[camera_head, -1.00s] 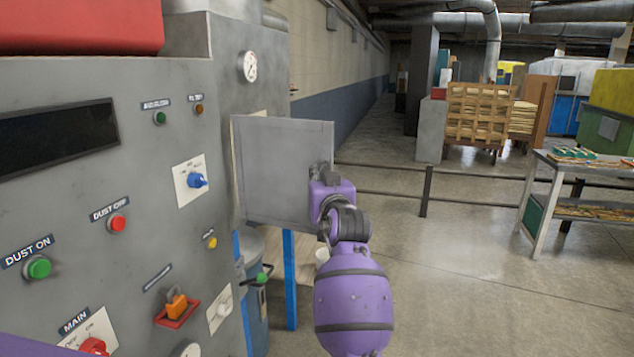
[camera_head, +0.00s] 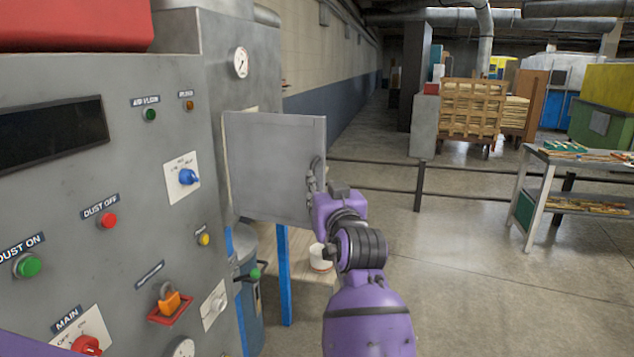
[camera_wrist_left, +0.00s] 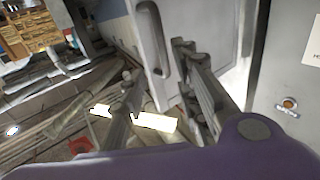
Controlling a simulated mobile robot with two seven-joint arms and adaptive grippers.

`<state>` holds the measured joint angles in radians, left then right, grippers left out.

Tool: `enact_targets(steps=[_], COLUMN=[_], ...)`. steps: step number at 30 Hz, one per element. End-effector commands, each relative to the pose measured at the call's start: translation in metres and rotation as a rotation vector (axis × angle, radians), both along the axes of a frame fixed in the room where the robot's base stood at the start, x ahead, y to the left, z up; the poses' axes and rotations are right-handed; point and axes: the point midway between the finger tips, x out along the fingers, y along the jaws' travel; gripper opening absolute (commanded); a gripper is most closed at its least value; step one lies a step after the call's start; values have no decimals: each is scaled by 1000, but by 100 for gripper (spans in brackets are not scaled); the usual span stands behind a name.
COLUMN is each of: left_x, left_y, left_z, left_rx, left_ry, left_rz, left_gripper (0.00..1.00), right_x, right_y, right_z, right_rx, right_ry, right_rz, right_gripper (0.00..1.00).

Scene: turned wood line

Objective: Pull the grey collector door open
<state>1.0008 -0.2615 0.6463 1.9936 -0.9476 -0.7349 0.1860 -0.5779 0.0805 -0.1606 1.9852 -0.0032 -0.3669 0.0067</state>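The grey collector door (camera_head: 272,165) stands swung out from the grey cabinet, with its handle (camera_head: 315,176) near its right edge. In the left wrist view the door (camera_wrist_left: 180,20) and its upright handle (camera_wrist_left: 150,38) show close up, with a bright gap between door and cabinet. My left gripper (camera_head: 325,196) is beside the door's handle edge. In the wrist view its two fingers (camera_wrist_left: 157,65) are spread apart, with the handle in the background between them and no grip on it visible. My right gripper is not in view.
The control panel (camera_head: 130,210) with buttons and knobs fills the left. A blue drum (camera_head: 250,300) and a white cup (camera_head: 320,258) are below the door. A dark railing (camera_head: 419,187) and a workbench (camera_head: 575,165) stand at right, with open floor between.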

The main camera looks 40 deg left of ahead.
Motion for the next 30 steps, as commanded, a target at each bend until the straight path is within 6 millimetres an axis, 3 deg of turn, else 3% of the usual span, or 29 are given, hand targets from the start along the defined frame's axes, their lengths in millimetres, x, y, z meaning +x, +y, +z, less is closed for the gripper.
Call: enact_targets(steps=[4,10,26,30], left_x=[-16,-24,-24,-15], left_y=[-19,-28,-29,-39], left_z=[-1,-1,0,7], left_rx=[-2,-1,2,9], left_ry=[1,1,2,-32], left_rz=[-2,-2,-2,-52], left_gripper=[29,29,29,29], right_x=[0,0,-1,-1], right_y=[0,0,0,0], right_z=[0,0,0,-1], right_rx=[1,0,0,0], right_ry=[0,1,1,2], right_rz=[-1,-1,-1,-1], right_gripper=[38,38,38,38])
